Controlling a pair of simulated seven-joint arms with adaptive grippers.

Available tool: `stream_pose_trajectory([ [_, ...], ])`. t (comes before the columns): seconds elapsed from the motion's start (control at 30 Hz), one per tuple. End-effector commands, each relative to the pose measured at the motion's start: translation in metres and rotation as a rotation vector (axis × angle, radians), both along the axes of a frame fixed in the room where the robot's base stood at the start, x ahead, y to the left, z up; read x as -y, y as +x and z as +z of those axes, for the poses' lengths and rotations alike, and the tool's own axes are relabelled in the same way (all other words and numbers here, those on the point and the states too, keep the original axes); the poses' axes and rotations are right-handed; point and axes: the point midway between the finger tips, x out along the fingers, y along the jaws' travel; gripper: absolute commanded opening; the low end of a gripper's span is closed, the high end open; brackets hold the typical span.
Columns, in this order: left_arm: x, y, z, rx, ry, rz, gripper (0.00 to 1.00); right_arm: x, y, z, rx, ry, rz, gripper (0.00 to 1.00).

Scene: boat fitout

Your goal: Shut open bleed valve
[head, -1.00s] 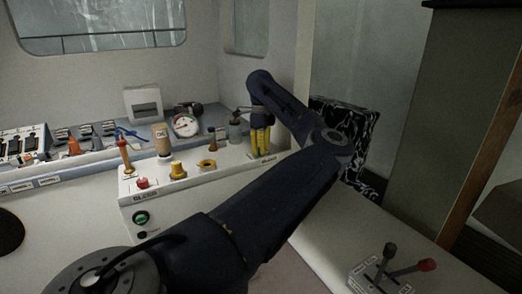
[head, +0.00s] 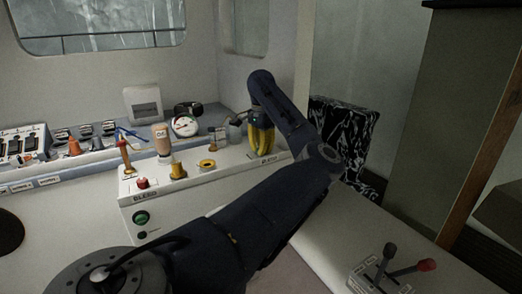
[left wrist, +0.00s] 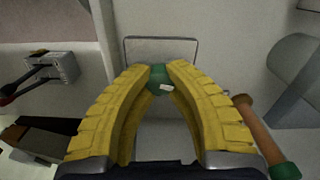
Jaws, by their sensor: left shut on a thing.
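My left gripper (head: 262,139) points down over the right end of a white panel box (head: 190,185) with a label that seems to read "BLEED". In the left wrist view its yellow fingers (left wrist: 158,78) bow outward and their tips are closed on a small green part (left wrist: 159,76) with a pale mark. This looks like part of the valve, but I cannot tell its lever position. A brown handle (left wrist: 262,135) with a green end shows right of the fingers. The fingers hide the held part in the head view. My right gripper is not in view.
The box top carries a yellow ring (head: 207,163), a yellow knob (head: 177,171), a red button (head: 143,183) and an orange-handled lever (head: 124,155). A gauge (head: 185,126) and a bottle (head: 162,140) stand behind. Two throttle levers (head: 405,262) stand at lower right.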

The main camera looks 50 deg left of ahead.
Motion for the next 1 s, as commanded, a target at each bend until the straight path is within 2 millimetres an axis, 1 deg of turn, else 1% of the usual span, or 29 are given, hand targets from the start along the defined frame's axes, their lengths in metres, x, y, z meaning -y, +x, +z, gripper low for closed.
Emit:
stream_pose_trajectory([
  [0.2, -0.0004, -0.0001, 0.0002, 0.000, 0.001, 0.138, 0.00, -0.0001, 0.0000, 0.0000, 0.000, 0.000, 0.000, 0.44],
  [0.43, -0.0004, -0.0001, 0.0003, 0.001, 0.001, 0.232, 0.00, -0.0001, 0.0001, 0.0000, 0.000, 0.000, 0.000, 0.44],
  [0.63, -0.0003, -0.0001, 0.0004, 0.001, 0.000, 0.268, 0.00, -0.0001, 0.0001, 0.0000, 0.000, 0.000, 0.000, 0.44],
  [1.0, -0.0003, -0.0001, 0.0004, 0.001, 0.000, 0.276, 0.00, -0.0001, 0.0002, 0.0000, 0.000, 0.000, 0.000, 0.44],
])
